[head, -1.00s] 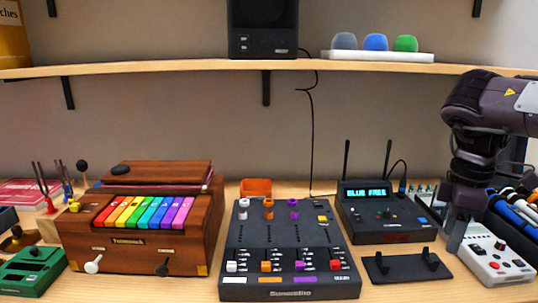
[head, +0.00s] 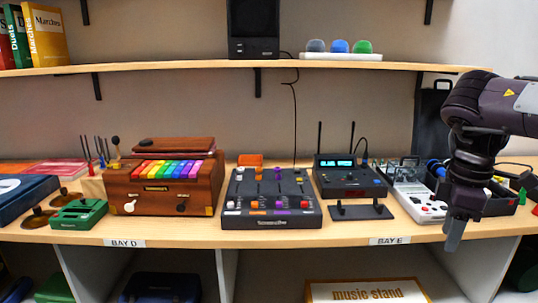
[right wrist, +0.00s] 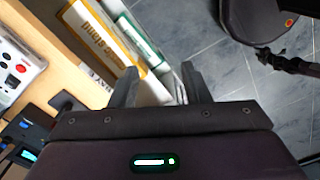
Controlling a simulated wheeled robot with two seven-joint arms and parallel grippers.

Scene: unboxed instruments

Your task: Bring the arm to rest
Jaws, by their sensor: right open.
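My right gripper (head: 455,232) hangs pointing down at the right side of the head view, in front of the bench's front edge near the white box with knobs. In the right wrist view its two fingers (right wrist: 160,85) are apart with nothing between them. Beyond them show the bench edge, the shelf below and the grey tiled floor. The right arm (head: 495,105) comes in from the right, bent at the wrist. My left gripper is not in view.
On the bench (head: 290,236) stand a wooden box with rainbow keys (head: 165,185), a black mixer (head: 271,200), a receiver with antennas (head: 349,175), a black stand (head: 361,212) and a white box (head: 418,203). A shelf (head: 200,66) runs above. Open bays lie below.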

